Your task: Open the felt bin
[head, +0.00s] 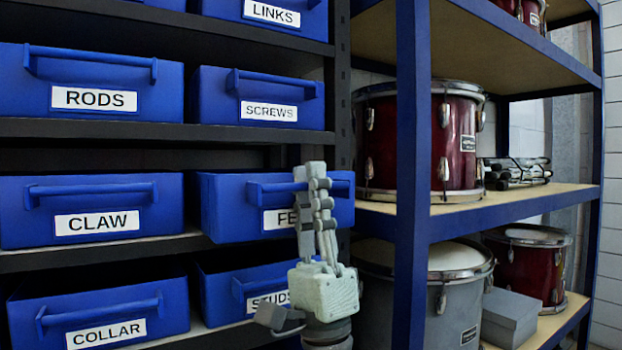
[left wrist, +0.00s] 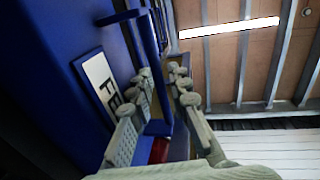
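The felt bin (head: 225,212) is a blue drawer in the third row, right column. It stands out a little beyond the bins around it. Its white label (head: 277,221) reads "FE", the rest hidden behind my gripper. My left gripper (head: 313,180) points up in front of the bin's right half, at the bar handle (head: 270,188). In the left wrist view, the fingers (left wrist: 160,85) stand apart on either side of the handle (left wrist: 140,50), with a gap on the outer finger's side; contact is hard to judge. My right gripper is not in view.
Blue bins marked CLAW (head: 95,205), SCREWS (head: 262,95) and STUDS (head: 225,290) surround the felt bin. A blue shelf post (head: 413,180) stands to the right, with a red drum (head: 460,145) and a grey drum (head: 455,300) on the shelves.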

